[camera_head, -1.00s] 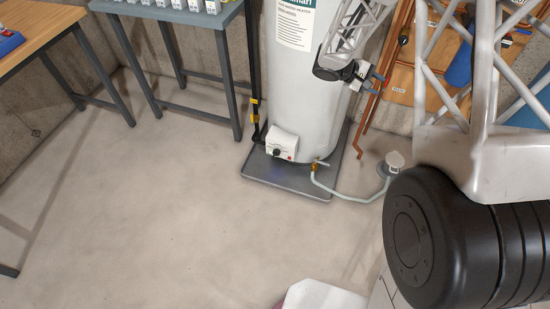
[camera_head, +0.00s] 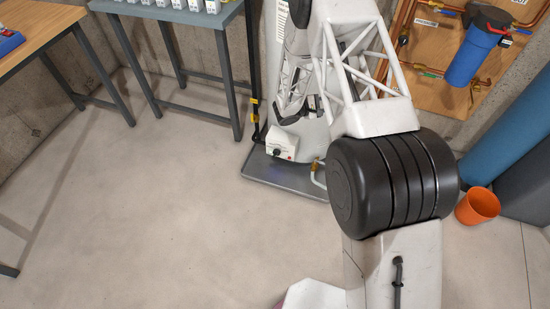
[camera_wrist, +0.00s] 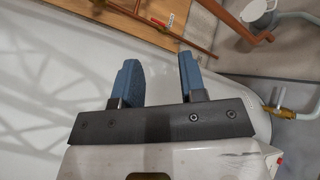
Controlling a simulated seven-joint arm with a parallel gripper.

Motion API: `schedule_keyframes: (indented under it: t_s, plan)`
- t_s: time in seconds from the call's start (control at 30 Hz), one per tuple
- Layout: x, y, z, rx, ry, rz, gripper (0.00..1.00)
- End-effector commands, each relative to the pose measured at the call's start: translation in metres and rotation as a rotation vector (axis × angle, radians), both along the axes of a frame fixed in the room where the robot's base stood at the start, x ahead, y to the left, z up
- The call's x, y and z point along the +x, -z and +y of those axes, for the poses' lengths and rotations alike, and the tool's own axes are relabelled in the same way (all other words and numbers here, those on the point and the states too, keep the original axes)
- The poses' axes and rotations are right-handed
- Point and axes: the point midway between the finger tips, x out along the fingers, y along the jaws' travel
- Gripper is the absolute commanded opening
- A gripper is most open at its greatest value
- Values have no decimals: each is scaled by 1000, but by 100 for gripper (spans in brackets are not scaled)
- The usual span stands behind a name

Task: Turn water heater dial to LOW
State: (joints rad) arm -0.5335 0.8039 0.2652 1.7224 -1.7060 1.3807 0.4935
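The white water heater (camera_head: 314,130) stands on a grey drain pan (camera_head: 262,172), mostly hidden behind my arm in the head view. Its white control box (camera_head: 290,141) is low on the front, with a dark round dial (camera_head: 278,151). The dial's setting is too small to read. In the wrist view my gripper (camera_wrist: 158,60) is open, its two blue fingers apart with nothing between them. The heater's pale wall (camera_wrist: 40,80) lies behind and left of the fingers. The dial is not visible in the wrist view. My fingers cannot be made out clearly in the head view.
A brass valve with a pale hose (camera_wrist: 280,112) is right of my gripper. Copper pipes and a blue filter (camera_head: 472,55) are on the back-right board. An orange bucket (camera_head: 478,206) stands right. A grey table (camera_head: 200,22) is left of the heater. The left floor is clear.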

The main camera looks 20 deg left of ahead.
Motion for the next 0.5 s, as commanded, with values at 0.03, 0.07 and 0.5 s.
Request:
schedule_keyframes:
  t_s: [0.03,0.07,0.5]
  plan:
    - [-1,16,9,-14,-27,1,38]
    - [0,24,15,-21,-43,-2,38]
    - [-9,143,86,-111,-282,-24,38]
